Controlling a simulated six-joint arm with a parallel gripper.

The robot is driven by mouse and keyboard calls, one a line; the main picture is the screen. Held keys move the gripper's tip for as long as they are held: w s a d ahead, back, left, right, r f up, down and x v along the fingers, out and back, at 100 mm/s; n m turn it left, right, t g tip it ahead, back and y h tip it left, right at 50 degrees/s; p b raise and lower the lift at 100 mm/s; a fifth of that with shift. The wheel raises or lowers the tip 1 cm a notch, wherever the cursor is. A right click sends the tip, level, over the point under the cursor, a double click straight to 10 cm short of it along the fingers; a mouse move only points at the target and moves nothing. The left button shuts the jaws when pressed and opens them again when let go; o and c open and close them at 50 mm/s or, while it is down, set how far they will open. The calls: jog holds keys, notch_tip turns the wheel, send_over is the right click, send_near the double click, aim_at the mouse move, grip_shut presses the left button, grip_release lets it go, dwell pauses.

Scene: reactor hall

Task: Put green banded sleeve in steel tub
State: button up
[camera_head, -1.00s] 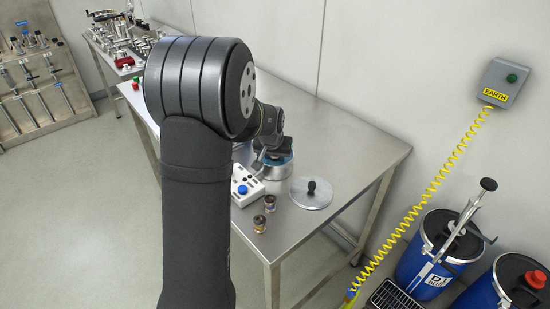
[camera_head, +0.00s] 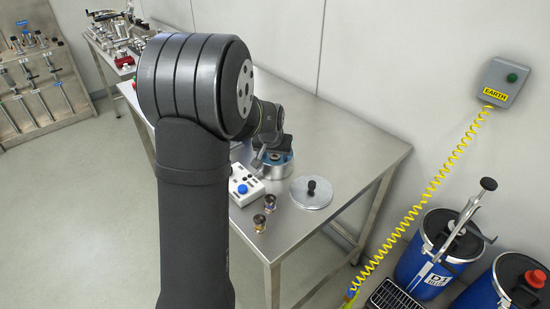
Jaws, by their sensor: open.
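The steel tub (camera_head: 277,171) is a short round metal vessel on the bench. My gripper (camera_head: 272,158) is at the tub's mouth, seen small and partly hidden by my own arm. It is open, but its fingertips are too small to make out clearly. Two small banded sleeves stand upright on the bench near its front edge: one sleeve (camera_head: 270,203) and, nearer the edge, another sleeve (camera_head: 259,223). Their band colours are too small to tell apart, so I cannot tell whether either is the green one. The tub's inside is hidden.
A round lid with a black knob (camera_head: 311,194) lies right of the tub. A white control box with a blue button (camera_head: 243,187) stands left of it. The steel bench (camera_head: 352,150) is clear to the right and behind. Blue drums (camera_head: 430,265) stand on the floor at right.

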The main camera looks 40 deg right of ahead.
jog(key=v, duration=1)
jog(key=shift+r, duration=0.3)
jog(key=shift+f, duration=0.1)
jog(key=x, duration=1.2)
jog(key=shift+a, duration=0.1)
notch_tip(320, 180, up, 2)
jog(key=shift+s+r, duration=0.1)
jog(key=shift+r, duration=0.9)
